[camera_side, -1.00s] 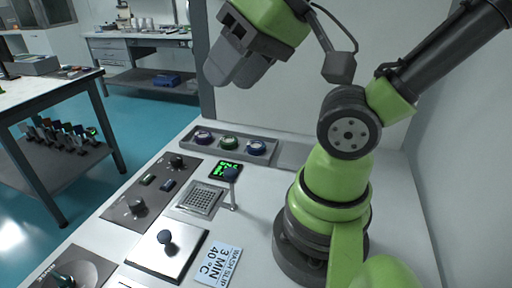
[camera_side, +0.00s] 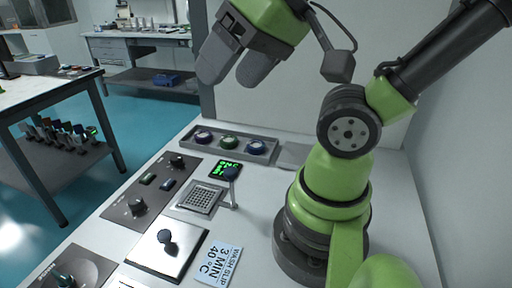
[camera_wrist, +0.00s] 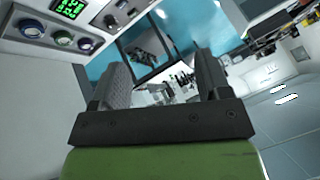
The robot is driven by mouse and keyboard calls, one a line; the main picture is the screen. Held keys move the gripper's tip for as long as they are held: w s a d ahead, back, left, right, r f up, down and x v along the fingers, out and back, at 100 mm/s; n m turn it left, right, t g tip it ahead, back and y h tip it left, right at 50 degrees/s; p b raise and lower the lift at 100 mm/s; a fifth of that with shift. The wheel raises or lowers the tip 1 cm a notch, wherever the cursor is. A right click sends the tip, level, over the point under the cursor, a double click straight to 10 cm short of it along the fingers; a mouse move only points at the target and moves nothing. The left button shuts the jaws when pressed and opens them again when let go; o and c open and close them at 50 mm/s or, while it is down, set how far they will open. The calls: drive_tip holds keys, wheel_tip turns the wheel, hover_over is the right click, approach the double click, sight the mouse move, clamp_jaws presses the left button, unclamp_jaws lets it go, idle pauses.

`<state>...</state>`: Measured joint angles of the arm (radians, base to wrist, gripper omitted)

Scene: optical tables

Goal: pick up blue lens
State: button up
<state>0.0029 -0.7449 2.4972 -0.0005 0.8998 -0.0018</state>
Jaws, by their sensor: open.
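The blue lens (camera_side: 256,146) sits at the right end of a grey tray (camera_side: 270,157) on the white bench. A green lens (camera_side: 229,143) is in the middle and a purple lens (camera_side: 203,138) at the left. My gripper (camera_side: 228,78) is open and empty, high above the tray and up to its left. In the wrist view, the two grey fingers (camera_wrist: 160,82) stand apart with nothing between them. The lenses show at the upper left there: the blue lens (camera_wrist: 30,28), the green lens (camera_wrist: 63,38) and the purple lens (camera_wrist: 86,45).
A green-lit display (camera_side: 225,168) and a dark-knobbed lever (camera_side: 231,175) stand in front of the tray. A metal grille (camera_side: 200,198), control panels and a wash-slip label (camera_side: 219,264) cover the front of the bench. A wall rises behind the tray.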

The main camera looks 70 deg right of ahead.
drive_tip(key=w+d+f+m+g+h, duration=0.1)
drive_tip(key=w+d+g+h, duration=0.1)
drive_tip(key=w+d, duration=0.45)
drive_tip(key=m+g, duration=0.2)
drive_tip(key=g, duration=0.3)
hover_over(255, 143)
wheel_tip(255, 143, down, 19)
wheel_tip(255, 143, down, 5)
drive_tip(key=shift+d+r, duration=0.1)
drive_tip(key=shift+d, duration=0.05)
drive_tip(key=f, duration=0.5)
drive_tip(key=shift+a+f, duration=0.2)
drive_tip(key=shift+f, duration=0.15)
drive_tip(key=shift+c, duration=0.2)
drive_tip(key=c, duration=0.7)
